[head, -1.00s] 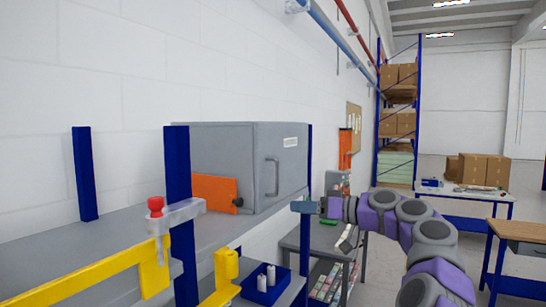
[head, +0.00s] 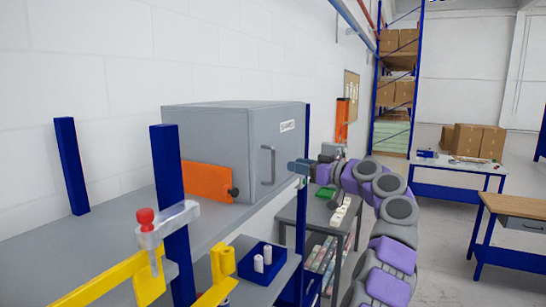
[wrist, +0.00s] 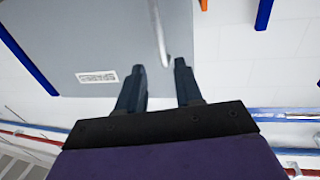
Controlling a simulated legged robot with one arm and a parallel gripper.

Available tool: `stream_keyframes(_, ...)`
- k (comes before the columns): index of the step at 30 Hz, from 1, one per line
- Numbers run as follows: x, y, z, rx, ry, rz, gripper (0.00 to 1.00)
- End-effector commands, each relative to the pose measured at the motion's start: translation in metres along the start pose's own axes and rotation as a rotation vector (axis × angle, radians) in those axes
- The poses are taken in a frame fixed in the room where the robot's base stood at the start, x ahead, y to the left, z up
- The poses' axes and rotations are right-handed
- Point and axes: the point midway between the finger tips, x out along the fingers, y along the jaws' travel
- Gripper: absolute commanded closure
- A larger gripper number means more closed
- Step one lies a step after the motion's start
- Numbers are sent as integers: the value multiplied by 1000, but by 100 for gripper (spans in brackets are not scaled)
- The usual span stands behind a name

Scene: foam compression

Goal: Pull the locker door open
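The grey locker (head: 215,130) stands on a grey shelf against the white wall, and its door (head: 290,150) looks shut. The door carries a vertical bar handle (head: 268,165) and a small white label. My gripper (head: 297,172) is just right of the handle in the head view, in front of the door. In the wrist view, which looks inverted, my gripper (wrist: 159,66) has its two dark fingers spread. The handle (wrist: 157,35) lies ahead, its end in line with the gap between the fingertips. I cannot tell whether they touch; nothing is gripped.
An orange panel with a black knob (head: 207,177) is on the locker's near side. A blue bin (head: 258,262) holds white bottles. A grey side table (head: 305,212) stands below my arm.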

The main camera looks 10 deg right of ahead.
Motion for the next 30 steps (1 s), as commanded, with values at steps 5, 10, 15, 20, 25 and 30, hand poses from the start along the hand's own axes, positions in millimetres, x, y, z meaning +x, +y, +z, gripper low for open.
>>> stream_keyframes(5, 36, 1, -2, 2, -3, 0, 65)
stream_keyframes(10, 67, 1, -3, 1, -1, 1, 65)
stream_keyframes(15, 88, 1, -3, 1, 0, 2, 65)
stream_keyframes(20, 98, 1, -1, 3, 1, 3, 65)
stream_keyframes(25, 100, 1, 0, 3, 1, 2, 65)
stream_keyframes(30, 100, 1, 0, 2, 1, 2, 67)
